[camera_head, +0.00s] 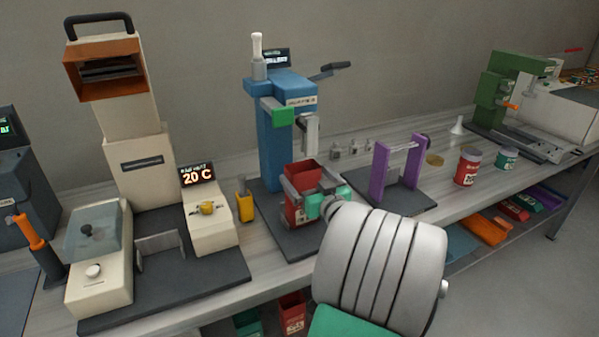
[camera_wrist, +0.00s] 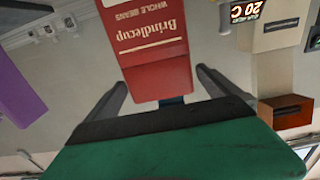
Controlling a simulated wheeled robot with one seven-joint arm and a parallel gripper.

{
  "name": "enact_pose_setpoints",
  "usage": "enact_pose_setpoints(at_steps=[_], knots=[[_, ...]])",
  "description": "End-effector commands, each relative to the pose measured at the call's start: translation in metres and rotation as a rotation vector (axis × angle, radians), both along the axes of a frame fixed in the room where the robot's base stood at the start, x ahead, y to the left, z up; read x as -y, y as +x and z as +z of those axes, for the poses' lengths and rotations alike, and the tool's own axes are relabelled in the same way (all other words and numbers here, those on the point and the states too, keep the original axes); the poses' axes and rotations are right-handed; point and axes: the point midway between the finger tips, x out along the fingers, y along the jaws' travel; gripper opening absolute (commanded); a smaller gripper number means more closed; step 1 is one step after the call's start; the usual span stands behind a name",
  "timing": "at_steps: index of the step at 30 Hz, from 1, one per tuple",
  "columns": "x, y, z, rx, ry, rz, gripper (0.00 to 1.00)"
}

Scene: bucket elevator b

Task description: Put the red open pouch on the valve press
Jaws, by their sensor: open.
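The red open pouch (camera_head: 302,174) stands upright at the blue valve press (camera_head: 277,150), low in front of its column and over its dark base plate. Its open top shows in the head view. My gripper (camera_head: 309,180) is open at the pouch, with one grey finger on each side. In the wrist view, which looks upside down, the red pouch (camera_wrist: 155,50) with its white "Brindlecup" lettering lies between the spread fingers of my gripper (camera_wrist: 162,80). Gaps show beside it. My wrist hides part of the base plate, so the pouch's contact below is unclear.
A purple stand (camera_head: 381,170) is right of the press. A small yellow container (camera_head: 244,200) and a cream machine with a "20 C" display (camera_head: 198,174) are left. Red (camera_head: 467,168) and green (camera_head: 506,158) cans stand farther right. A lower shelf holds coloured items.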

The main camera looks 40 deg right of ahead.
Motion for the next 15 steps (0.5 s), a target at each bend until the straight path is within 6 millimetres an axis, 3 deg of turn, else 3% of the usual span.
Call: enact_pose_setpoints(at_steps=[1,6,15], knots=[[-0.002,-0.015,-0.003,0.001,-0.001,-0.007,1.0],[-0.013,-0.051,-0.002,0.0,0.0,-0.005,1.0],[-0.02,-0.065,0.0,0.0,0.0,0.001,1.0]])
